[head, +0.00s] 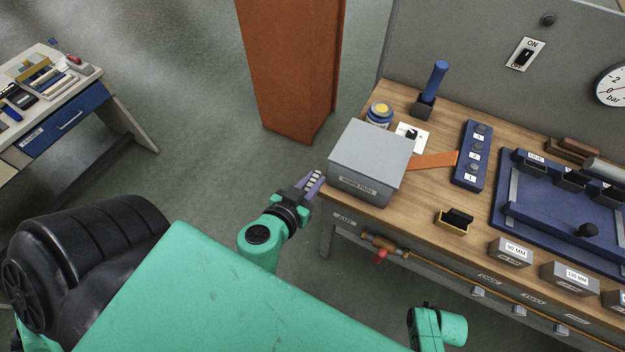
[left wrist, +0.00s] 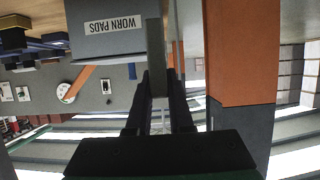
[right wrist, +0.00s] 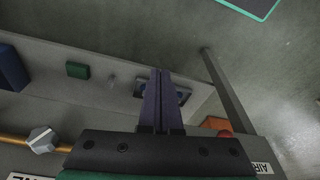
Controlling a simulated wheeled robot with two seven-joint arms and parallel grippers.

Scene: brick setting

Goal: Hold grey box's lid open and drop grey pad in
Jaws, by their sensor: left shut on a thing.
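The grey box (head: 358,184) stands at the left front corner of the wooden bench, its lid (head: 372,148) shut. In the left wrist view its front with the WORN PADS label shows upside down (left wrist: 112,26). My left gripper (head: 313,184) is just left of the box, beyond the bench edge. It is shut on a thin grey slab, which looks like the grey pad (left wrist: 157,50); in the head view the slab is hard to make out. My right gripper (right wrist: 162,102) is shut, with nothing visible between its fingers, low by the bench front.
An orange strip (head: 433,160) runs from the box to a blue button block (head: 472,155). A blue-handled tool (head: 432,88) and a jar (head: 379,114) stand behind the box. A yellow-and-black holder (head: 455,220) is to its right. An orange pillar (head: 287,65) rises behind the bench's left end.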

